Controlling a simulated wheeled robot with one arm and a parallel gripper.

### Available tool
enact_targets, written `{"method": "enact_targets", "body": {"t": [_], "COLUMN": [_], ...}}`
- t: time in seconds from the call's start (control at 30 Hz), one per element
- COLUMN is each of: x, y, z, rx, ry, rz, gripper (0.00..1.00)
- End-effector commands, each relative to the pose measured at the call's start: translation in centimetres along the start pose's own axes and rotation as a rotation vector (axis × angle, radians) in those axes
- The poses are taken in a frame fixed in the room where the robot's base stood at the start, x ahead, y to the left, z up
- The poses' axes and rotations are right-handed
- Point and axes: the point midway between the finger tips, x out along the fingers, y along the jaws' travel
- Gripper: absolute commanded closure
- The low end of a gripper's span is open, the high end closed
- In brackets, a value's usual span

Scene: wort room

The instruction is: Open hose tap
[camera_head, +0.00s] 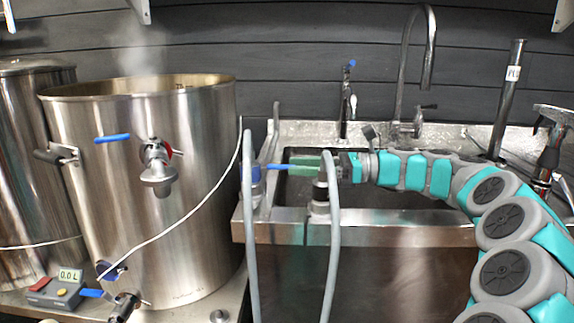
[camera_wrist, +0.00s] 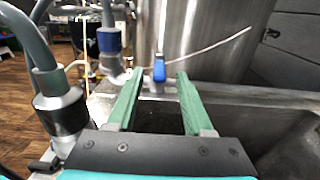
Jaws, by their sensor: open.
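The hose tap's blue lever (camera_head: 277,167) is in front of the sink's left end in the head view, beside a grey hose with a blue collar (camera_head: 254,174). In the wrist view the blue lever (camera_wrist: 158,74) shows at the fingertips, in line with the gap between them. The blue collar (camera_wrist: 109,40) stands to its left. My gripper (camera_head: 293,161) reaches in from the right; its green fingers (camera_wrist: 160,78) are open and hold nothing. Whether a finger touches the lever I cannot tell.
Grey hoses (camera_head: 332,245) hang in front of the sink, one close by my gripper. A steaming steel kettle (camera_head: 190,220) with blue-handled valves stands at left. A meter reading 0.0 L (camera_head: 62,290) lies low left. The sink (camera_head: 390,225) lies below my arm.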

Motion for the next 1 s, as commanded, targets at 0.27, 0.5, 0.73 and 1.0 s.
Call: {"method": "enact_targets", "body": {"t": [0.27,0.5,0.73,1.0], "x": [3.6,3.9,3.9,3.8], "y": [0.1,0.0,0.0,0.0], "z": [0.0,0.0,0.0,0.0], "rx": [0.000,0.000,0.000,0.000], "ry": [0.000,0.000,0.000,0.000], "rz": [0.002,0.000,0.000,0.000], "gripper": [0.49,0.49,0.71,1.00]}}
